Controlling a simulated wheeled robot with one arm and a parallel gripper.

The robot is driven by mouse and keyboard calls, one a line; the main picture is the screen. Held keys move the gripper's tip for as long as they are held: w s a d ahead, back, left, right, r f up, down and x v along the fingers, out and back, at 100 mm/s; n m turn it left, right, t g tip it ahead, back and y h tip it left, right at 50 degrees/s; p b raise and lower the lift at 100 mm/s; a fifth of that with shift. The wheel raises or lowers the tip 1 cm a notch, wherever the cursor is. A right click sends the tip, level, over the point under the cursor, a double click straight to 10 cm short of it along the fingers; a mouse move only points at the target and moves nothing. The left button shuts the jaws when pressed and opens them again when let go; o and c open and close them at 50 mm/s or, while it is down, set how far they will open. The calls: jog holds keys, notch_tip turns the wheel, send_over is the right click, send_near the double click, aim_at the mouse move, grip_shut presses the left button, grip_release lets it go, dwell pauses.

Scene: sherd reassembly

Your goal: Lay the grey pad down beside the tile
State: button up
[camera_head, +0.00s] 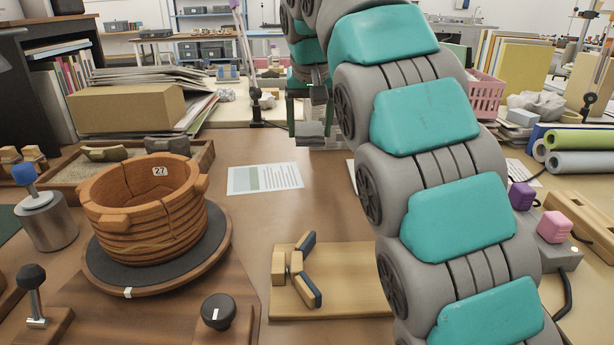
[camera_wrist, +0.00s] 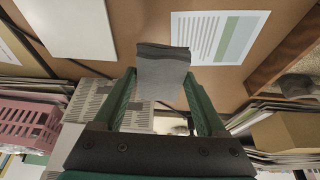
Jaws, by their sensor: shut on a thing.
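The grey pad is a small folded-looking grey block, held up between the green fingers of my gripper. In the wrist view the pad (camera_wrist: 162,78) sits between the fingertips of my gripper (camera_wrist: 160,84), which is shut on it. In the head view the pad (camera_head: 311,130) hangs below my gripper (camera_head: 309,112) near the far side of the brown table, above and beyond a printed sheet (camera_head: 265,178). The sheet also shows in the wrist view (camera_wrist: 215,36). I cannot make out a tile for certain. My arm hides part of the table's right half.
A ribbed brown pot (camera_head: 145,222) stands on a round turntable (camera_head: 222,253) at the left. A wooden board (camera_head: 350,262) with an angled fixture (camera_head: 303,272) lies at front centre. Rolls (camera_head: 583,165) lie at the right. Bare tabletop lies around the sheet.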

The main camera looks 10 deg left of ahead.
aim_at(310, 178)
jog(key=shift+f, duration=4.7)
jog(key=o, duration=1.2)
jog(key=shift+f, duration=0.1)
jog(key=shift+o, duration=0.2)
jog(key=v, duration=1.2)
jog(key=shift+s, duration=0.1)
